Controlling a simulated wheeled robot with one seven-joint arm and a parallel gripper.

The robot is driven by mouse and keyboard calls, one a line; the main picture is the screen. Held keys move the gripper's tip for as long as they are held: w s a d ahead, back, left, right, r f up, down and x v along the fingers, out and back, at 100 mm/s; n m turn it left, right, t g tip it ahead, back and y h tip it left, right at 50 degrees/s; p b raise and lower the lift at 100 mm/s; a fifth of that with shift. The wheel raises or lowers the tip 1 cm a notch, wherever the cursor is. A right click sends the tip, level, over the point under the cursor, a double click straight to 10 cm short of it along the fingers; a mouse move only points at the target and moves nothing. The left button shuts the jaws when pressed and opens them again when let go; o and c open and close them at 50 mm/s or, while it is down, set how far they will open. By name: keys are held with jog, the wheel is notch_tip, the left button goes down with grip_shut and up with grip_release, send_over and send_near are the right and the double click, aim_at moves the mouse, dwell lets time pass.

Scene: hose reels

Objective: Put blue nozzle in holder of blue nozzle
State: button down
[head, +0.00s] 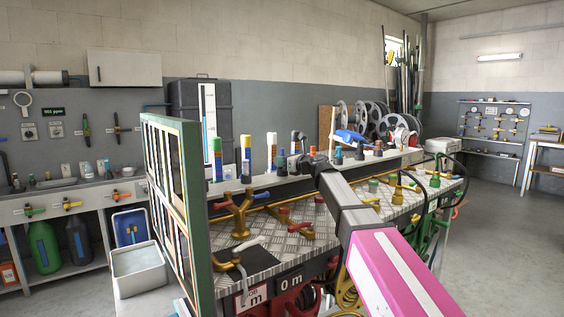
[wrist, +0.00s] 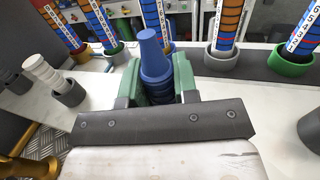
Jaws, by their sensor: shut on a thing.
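My gripper (wrist: 156,82) has its two green fingers shut on the blue nozzle (wrist: 152,58), in the wrist view. The nozzle is a stepped blue cone, tip up, above the white shelf strip. The fingers and palm hide its lower end, so I cannot tell whether it touches anything below. In the head view my gripper (head: 297,163) is at the shelf behind the bench, and the nozzle is hard to make out there. I cannot tell which holder belongs to the blue nozzle.
A white nozzle (wrist: 44,73) stands in a grey cup at left. Marked tubes stand in ringed cups, including a grey cup (wrist: 219,58) and a green-ringed cup (wrist: 290,62). A green-framed panel (head: 195,205) stands at the bench's left end. Brass valves (head: 240,218) rise from the bench.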

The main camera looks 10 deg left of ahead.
jog(key=c, duration=0.9)
grip_release()
jog(key=shift+s+d, duration=0.1)
jog(key=shift+d, duration=0.05)
jog(key=v, duration=1.1)
jog(key=shift+s+d+r, duration=0.1)
jog(key=shift+s+d, duration=0.1)
jog(key=shift+d, duration=0.1)
